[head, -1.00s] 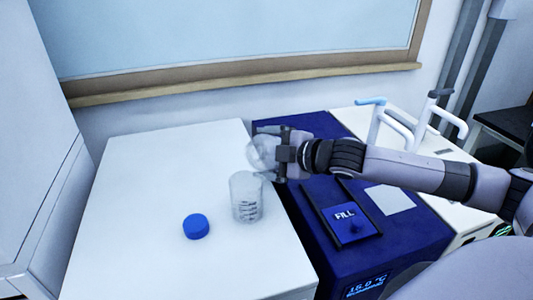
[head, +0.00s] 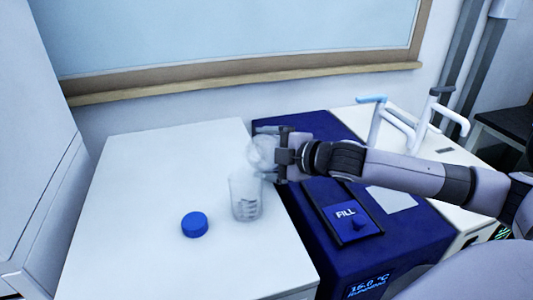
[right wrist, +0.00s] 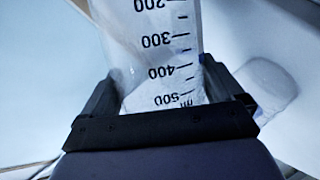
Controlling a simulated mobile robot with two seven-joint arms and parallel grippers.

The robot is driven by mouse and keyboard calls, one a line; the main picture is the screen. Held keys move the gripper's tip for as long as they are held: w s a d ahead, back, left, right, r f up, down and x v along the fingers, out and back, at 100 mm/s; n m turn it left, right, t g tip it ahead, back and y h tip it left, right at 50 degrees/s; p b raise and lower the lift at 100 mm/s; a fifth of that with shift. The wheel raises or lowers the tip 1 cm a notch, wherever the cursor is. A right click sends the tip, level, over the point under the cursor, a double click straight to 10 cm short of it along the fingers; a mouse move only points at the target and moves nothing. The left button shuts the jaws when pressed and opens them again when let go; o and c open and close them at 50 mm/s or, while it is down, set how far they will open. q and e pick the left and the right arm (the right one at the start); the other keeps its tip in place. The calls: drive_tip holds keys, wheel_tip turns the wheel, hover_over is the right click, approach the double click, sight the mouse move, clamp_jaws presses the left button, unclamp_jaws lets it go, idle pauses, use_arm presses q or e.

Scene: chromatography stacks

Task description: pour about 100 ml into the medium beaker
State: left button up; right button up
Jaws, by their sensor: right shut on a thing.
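My right gripper (head: 284,154) is shut on a clear graduated vessel (head: 262,150) and holds it over the left edge of the blue machine. In the right wrist view the vessel (right wrist: 160,50) sits between the fingers, with black marks from 200 to 500 ml. It looks tilted toward the beaker. A clear beaker (head: 246,200) stands upright on the white table, just below and left of the vessel. It also shows in the right wrist view (right wrist: 268,85). The vessel's lower left part overlaps the beaker's rim in the head view; touching or liquid flow cannot be told.
A blue cap (head: 194,225) lies on the white table (head: 130,190), left of the beaker. White pipe-like fixtures (head: 400,125) rise behind my arm. The table's left side is clear.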

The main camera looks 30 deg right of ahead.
drive_tip(key=shift+r, duration=0.1)
drive_tip(key=shift+n+b, duration=0.3)
drive_tip(key=shift+b, duration=0.1)
idle(0.3)
drive_tip(key=shift+r+n+t+h, duration=0.25)
drive_tip(key=shift+n+t+h, duration=0.05)
drive_tip(key=shift+n+h, duration=0.2)
drive_tip(key=shift+r+n, duration=0.3)
drive_tip(key=shift+n, duration=0.2)
